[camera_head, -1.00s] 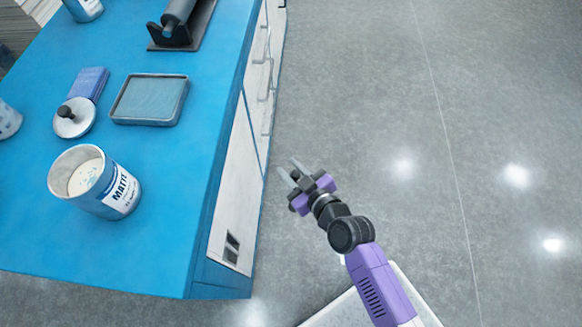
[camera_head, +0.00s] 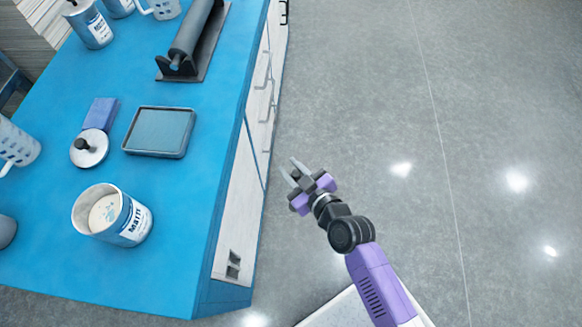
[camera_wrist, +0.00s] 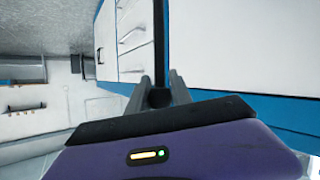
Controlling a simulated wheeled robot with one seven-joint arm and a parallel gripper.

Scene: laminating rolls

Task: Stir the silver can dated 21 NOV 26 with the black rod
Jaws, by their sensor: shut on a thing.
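An open silver can (camera_head: 85,215) with a white-and-blue MATT label stands upright on the near part of the blue bench, pale liquid inside. Its date is too small to read. Another labelled silver can (camera_head: 92,28) stands at the far left, and part of a third (camera_head: 119,6) shows behind it; no date is readable on either. My gripper (camera_head: 299,173) is off the bench's right side, above the floor and apart from the cans. In the wrist view its fingers are shut on the black rod (camera_wrist: 159,45). The rod is not clearly distinguishable in the head view.
The floor on the right is clear.

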